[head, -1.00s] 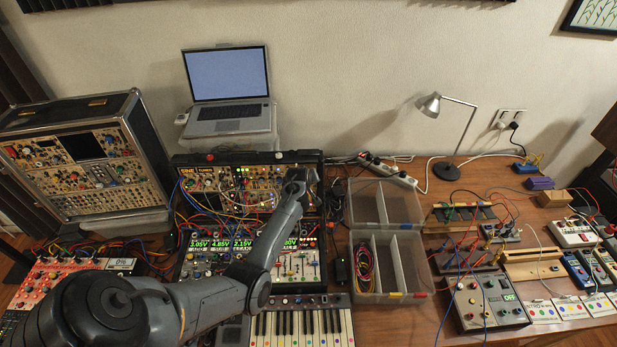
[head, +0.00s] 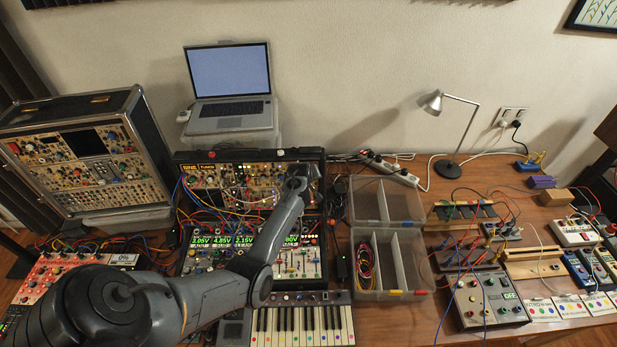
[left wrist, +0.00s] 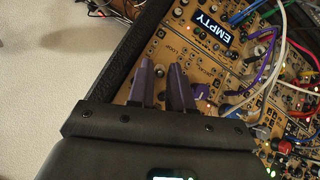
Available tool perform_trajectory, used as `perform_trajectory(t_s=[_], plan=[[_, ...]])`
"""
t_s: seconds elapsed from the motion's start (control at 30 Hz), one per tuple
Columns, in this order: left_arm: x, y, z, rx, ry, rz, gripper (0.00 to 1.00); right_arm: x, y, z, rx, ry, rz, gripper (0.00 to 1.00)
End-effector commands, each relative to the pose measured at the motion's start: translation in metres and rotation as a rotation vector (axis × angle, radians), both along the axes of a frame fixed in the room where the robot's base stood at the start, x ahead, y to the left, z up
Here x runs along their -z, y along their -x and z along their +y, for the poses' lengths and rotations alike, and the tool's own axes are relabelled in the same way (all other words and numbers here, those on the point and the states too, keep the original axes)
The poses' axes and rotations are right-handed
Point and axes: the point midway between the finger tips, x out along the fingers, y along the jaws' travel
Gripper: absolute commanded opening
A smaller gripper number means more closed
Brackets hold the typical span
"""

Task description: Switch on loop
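The tan synth panel with a LOOP label (left wrist: 178,48) and small switches and jacks fills much of the left wrist view. A lit display reading EMPTY (left wrist: 212,39) is to the right of that label. The two purple fingers of my left gripper (left wrist: 161,66) are over the panel just below the LOOP label, with a narrow gap between them. Nothing shows held in the gap. I cannot tell whether the fingertips touch the panel. In the head view my left wrist hides the fingers and this part of the modular case (head: 235,155). My right gripper is in neither view.
Patch cables (left wrist: 272,60) run over the panel to the right of the fingers. A keyboard (head: 300,325) is in front of the case, and clear plastic boxes (head: 385,290) stand to its right. A laptop (head: 228,85) is behind. Bare wall is beside the case.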

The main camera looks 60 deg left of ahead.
Motion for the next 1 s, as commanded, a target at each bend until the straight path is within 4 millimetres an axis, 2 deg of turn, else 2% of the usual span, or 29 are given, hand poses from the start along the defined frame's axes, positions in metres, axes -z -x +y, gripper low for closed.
perform_trajectory(t_s=[0.23, 0.7, 1.0], plan=[[-0.014, 0.009, -0.009, 0.002, -0.002, 0.000, 0.20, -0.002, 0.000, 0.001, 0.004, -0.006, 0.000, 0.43], [-0.064, 0.042, -0.040, 0.000, -0.002, 0.000, 0.20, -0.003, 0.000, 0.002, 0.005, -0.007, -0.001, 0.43], [-0.078, 0.051, -0.050, 0.000, -0.001, 0.001, 0.20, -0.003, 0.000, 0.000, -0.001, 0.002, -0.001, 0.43]])
